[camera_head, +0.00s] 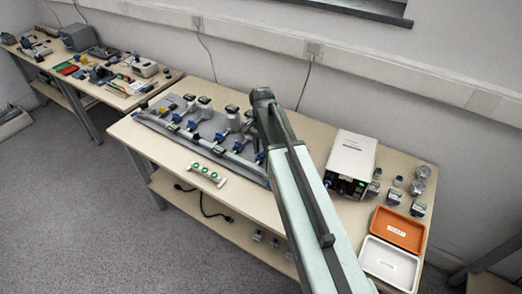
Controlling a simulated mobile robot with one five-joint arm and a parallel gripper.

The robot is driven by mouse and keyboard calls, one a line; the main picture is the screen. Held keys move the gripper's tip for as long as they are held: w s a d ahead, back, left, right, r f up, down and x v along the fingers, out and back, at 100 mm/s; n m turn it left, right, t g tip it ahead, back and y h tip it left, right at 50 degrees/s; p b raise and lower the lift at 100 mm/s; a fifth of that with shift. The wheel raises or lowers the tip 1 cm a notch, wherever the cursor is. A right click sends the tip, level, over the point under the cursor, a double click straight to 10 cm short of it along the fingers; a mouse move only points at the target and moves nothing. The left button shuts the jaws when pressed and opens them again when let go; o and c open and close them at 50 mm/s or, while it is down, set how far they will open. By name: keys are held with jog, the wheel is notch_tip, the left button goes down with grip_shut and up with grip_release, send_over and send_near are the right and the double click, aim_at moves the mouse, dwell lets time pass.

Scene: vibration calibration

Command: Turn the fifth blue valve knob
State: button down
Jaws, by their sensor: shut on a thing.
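A grey pipe manifold (208,145) lies along the left part of the workbench, with a row of blue valve knobs running from its left end towards my arm. One blue knob (219,137) shows clearly near the middle of the row. The fifth blue valve knob (260,157) is at the right, close beside my arm and partly hidden. My gripper (265,149) points down at the end of my dark wrist link, at this knob. It is shut on the knob, but my arm hides most of the fingers and the contact.
Gauges (232,112) stand upright behind the pipe. A white box (351,160), several metal-and-glass parts, an orange tray (398,229) and a white tray (389,263) are on the right.

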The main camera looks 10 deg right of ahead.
jog(key=n, duration=0.4)
jog(key=shift+n, duration=0.3)
jog(key=n, duration=0.4)
jog(key=shift+a+n, duration=0.15)
jog(key=shift+n, duration=0.15)
jog(key=n, duration=0.4)
jog(key=shift+a, duration=0.1)
jog(key=shift+n, duration=2.1)
jog(key=c, duration=1.1)
grip_release()
